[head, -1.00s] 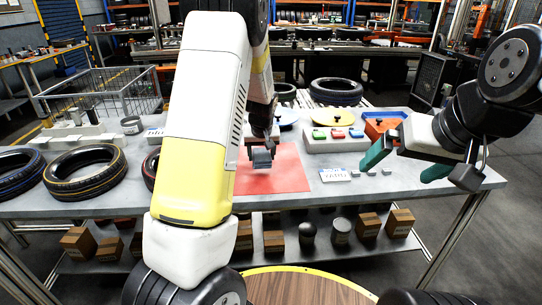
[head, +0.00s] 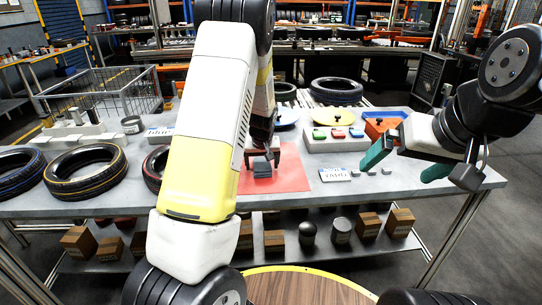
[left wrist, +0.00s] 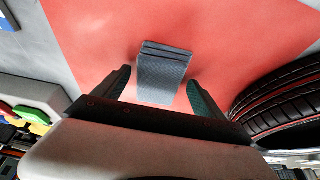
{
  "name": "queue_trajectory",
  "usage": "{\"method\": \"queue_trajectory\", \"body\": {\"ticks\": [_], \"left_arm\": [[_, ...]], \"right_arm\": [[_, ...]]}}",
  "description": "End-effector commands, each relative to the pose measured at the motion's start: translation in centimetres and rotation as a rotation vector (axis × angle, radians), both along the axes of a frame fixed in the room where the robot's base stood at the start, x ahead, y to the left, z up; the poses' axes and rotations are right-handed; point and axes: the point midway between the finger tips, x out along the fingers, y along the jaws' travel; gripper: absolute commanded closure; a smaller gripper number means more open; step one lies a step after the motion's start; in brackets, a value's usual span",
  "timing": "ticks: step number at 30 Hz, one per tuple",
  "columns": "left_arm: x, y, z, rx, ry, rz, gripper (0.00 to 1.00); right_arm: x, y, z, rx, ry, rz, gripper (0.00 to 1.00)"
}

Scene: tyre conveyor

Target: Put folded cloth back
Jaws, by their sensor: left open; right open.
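The folded cloth (head: 262,170), a small blue-grey stack, is on the red mat (head: 290,172) on the table. In the left wrist view the cloth (left wrist: 164,68) shows its folded layers, with red mat around it. My left gripper (head: 262,158) is open just behind and above the cloth. In the left wrist view its teal fingers stand apart on either side of the cloth's near part, with gaps visible. My right gripper (head: 398,168) is open and empty over the right part of the table. My left arm hides the mat's left part.
Tyres (head: 84,172) lie on the table at left; one is close to the left gripper in its wrist view (left wrist: 285,100).

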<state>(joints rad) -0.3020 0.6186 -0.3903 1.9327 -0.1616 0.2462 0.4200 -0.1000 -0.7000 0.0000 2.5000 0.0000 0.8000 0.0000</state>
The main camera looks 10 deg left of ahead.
Motion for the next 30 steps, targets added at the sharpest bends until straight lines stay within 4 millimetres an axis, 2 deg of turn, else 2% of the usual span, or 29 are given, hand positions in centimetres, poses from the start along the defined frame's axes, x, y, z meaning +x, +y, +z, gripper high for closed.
{"method": "queue_trajectory", "body": {"ticks": [7,18,26,30], "left_arm": [[-0.3,-0.1,1.2,0.0,-0.001,-0.001,0.19],[-3.1,-1.0,8.2,-0.002,-0.005,-0.002,0.19],[-4.3,-1.3,11.1,-0.002,-0.002,-0.001,0.19],[-5.9,-1.3,12.9,-0.037,-0.004,-0.009,0.19]], "right_arm": [[0.0,0.0,0.0,0.0,0.0,0.0,0.0],[0.0,0.0,0.0,0.0,0.0,0.0,0.0],[0.0,0.0,0.0,0.0,0.0,0.0,0.0],[0.0,0.0,0.0,0.0,0.0,0.0,0.0]]}}
